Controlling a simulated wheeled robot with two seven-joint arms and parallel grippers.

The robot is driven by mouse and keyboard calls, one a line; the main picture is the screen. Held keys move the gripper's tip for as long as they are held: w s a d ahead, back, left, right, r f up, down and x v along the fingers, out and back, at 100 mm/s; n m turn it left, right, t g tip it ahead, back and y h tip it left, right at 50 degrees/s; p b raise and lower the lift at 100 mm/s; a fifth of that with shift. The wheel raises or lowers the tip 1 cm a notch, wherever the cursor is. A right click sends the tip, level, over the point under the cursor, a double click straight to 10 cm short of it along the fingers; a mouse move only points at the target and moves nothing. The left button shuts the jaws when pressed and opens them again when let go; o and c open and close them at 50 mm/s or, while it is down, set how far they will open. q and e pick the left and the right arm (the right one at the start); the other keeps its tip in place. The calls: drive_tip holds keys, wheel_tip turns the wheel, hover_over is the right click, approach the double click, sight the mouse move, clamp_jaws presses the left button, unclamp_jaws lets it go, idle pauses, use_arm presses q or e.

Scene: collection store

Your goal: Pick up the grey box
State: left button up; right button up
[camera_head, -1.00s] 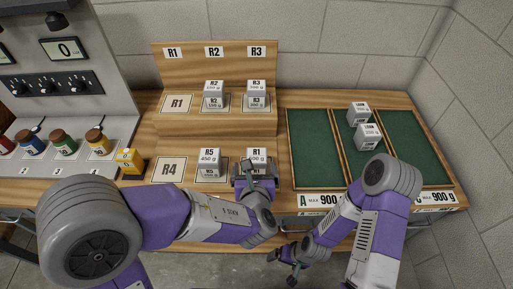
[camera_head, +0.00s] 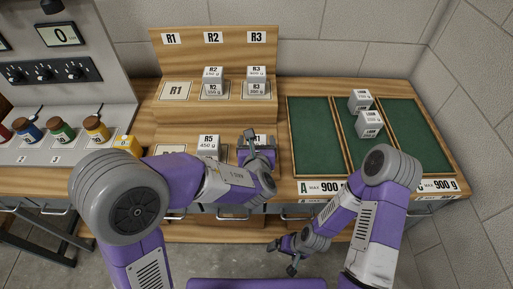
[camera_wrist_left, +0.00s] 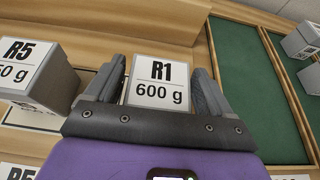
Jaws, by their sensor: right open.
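A light grey box marked R1 600 g (camera_wrist_left: 158,82) lies between the two fingers of my left gripper (camera_wrist_left: 160,88) in the left wrist view, one finger on each side. Whether the fingers press on it is not clear. In the head view, my left gripper (camera_head: 258,152) is over this box (camera_head: 259,140) on the lower tier of the wooden rack and hides much of it. My right gripper (camera_head: 286,255) is open and empty, low in front of the bench.
An R5 box (camera_head: 209,145) stands left of the R1 box. Green trays (camera_head: 314,135) lie to the right; the middle one holds two grey boxes (camera_head: 369,124). A yellow block (camera_head: 127,145) is at left.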

use_arm(q)
drive_tip(key=c, duration=1.2)
drive_tip(key=shift+r, duration=0.1)
drive_tip(key=shift+c, duration=0.2)
